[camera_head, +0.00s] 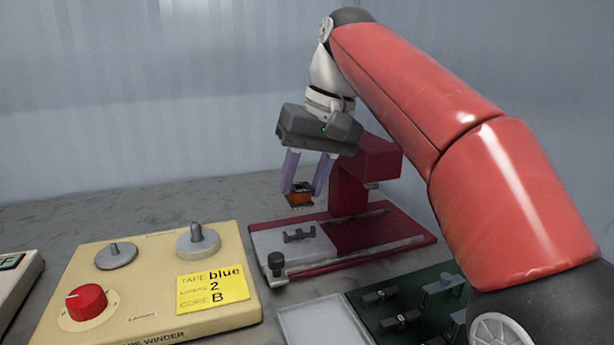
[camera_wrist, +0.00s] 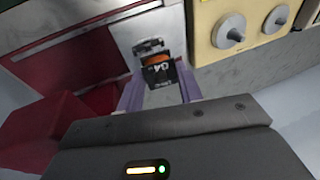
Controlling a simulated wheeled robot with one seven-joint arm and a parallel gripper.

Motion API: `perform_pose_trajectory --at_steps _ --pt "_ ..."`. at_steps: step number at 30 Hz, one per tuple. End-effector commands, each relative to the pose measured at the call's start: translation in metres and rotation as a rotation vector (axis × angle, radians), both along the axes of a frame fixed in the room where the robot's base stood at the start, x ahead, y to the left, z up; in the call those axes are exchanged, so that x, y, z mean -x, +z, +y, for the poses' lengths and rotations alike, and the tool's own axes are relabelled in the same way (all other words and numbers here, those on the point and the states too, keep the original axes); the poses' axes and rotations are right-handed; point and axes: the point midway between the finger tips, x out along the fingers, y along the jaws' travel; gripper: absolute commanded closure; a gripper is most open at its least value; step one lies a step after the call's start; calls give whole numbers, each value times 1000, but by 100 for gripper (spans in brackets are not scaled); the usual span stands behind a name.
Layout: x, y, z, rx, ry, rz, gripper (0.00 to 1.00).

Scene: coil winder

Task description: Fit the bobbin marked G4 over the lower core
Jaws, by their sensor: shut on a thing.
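My gripper (camera_head: 303,188) is shut on a small black bobbin with an orange winding (camera_head: 300,197). In the wrist view the bobbin (camera_wrist: 159,72) shows the mark G4 between the purple fingers of my gripper (camera_wrist: 160,92). In the head view it hangs above the lower core (camera_head: 299,235), a small dark piece on the pale plate of the red press. The lower core also shows in the wrist view (camera_wrist: 148,46), just beyond the bobbin. The bobbin appears apart from the core, with a gap below it.
The red press (camera_head: 360,185) stands right behind my gripper. A cream tape winder (camera_head: 150,290) with a yellow note (camera_head: 212,288) is at left. A dark green tray (camera_head: 400,312) with several dark parts and an empty pale tray (camera_head: 322,322) are in front. A black knob (camera_head: 276,262) sits at the plate's front.

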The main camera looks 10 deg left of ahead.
Motion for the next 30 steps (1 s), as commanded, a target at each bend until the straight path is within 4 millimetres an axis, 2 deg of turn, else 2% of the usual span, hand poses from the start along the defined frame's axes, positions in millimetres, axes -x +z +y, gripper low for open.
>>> perform_pose_trajectory --at_steps 15,30 --pt "-1 -47 2 -1 14 -1 90" --pt "-1 -51 2 -1 12 -1 90"
